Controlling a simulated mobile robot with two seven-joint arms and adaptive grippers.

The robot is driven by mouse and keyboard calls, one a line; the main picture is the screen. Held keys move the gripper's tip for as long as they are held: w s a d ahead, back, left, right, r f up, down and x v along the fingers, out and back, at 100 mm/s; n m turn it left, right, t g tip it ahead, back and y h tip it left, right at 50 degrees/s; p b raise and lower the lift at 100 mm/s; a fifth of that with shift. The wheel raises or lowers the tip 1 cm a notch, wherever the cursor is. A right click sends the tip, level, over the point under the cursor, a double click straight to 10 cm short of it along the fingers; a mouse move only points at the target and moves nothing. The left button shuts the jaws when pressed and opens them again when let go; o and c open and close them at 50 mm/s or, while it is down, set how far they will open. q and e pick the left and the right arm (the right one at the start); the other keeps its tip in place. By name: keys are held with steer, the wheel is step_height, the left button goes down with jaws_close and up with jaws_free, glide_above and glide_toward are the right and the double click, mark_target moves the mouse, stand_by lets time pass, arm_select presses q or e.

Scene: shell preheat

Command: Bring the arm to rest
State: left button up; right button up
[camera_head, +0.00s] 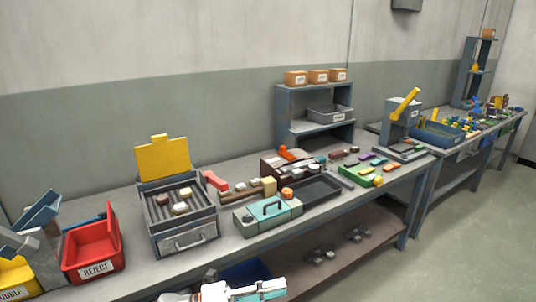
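A white and teal part of my arm (228,291) shows at the bottom edge, in front of the workbench (130,283). Most of it is cut off by the frame. I cannot make out clear fingertips or anything held there. The grey heater box (183,240) stands on the bench behind it, with its yellow lid (163,157) raised. A few small pale and brown pieces (181,208) lie on the rack inside it. My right gripper does not show.
A red REJECT bin (93,266) and a yellow bin (18,277) stand at the left. A teal case (268,214), a dark tray (317,188) and small parts crowd the bench to the right. A grey shelf (284,112) stands behind. Open floor (450,240) lies at the right.

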arm_select(q)
steer(key=s+a+f+n+t+y, duration=0.3)
steer(key=a+f+n+t+y, duration=0.8)
steer(key=n, duration=1.1)
steer(key=s+a+f+n+g+y, duration=0.4)
steer(key=s+a+f+n+y, duration=0.2)
steer(key=s+a+f+n, duration=0.4)
steer(key=s+a+f, duration=0.3)
steer(key=s, duration=0.2)
steer(key=shift+s+n, duration=0.3)
steer(key=shift+s, duration=0.05)
